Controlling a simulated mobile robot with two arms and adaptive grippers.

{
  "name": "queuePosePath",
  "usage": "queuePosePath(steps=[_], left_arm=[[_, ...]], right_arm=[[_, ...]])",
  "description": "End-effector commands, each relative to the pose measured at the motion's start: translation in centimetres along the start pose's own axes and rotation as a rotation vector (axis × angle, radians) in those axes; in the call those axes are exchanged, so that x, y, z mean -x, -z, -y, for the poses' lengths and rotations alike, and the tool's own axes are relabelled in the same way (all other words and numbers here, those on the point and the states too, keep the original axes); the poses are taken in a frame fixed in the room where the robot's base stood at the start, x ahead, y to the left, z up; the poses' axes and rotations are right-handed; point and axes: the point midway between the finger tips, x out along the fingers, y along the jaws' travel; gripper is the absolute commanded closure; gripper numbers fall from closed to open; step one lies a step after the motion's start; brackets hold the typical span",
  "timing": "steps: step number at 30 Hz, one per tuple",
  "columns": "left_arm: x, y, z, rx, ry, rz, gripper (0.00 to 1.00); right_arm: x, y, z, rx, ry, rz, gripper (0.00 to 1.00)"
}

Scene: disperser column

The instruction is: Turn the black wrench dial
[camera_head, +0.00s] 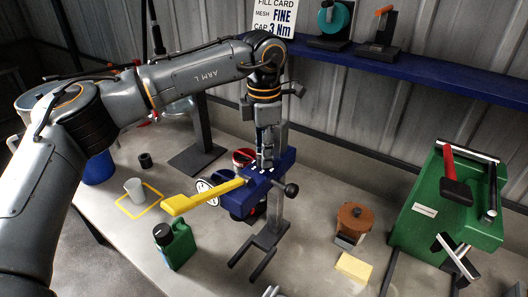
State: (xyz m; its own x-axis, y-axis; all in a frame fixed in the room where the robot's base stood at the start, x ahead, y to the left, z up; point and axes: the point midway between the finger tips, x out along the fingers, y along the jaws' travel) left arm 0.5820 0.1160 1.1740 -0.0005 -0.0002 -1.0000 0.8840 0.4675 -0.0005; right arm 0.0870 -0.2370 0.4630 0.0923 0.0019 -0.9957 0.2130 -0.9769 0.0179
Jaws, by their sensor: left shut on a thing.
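A yellow-handled wrench (190,201) lies across a blue block (285,163) on a dark stand. My left gripper (266,166) points down at the top of the block, by the inner end of the yellow handle. It is shut on a small part there, mostly hidden by the fingers; I cannot tell if this is the black wrench dial. A black knob (291,190) sticks out at the right side of the block, apart from the fingers. A round white gauge (207,192) shows beside the yellow handle. My right gripper is not in view.
A green bottle (176,246) stands in front of the yellow handle, and a white cup (134,190) to its left. A copper-coloured pot (354,219), a yellow sponge (353,269) and a green box (425,212) are to the right. A blue shelf (430,72) runs behind.

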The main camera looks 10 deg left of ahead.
Motion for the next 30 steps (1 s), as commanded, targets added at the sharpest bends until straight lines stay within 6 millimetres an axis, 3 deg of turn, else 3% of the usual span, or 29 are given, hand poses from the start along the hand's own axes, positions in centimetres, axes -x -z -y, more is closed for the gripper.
queuePosePath(steps=[30], left_arm=[[-0.1, 0.0, 0.0, 0.921, -0.001, 0.002, 1.00]], right_arm=[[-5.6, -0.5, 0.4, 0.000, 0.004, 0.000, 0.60]])
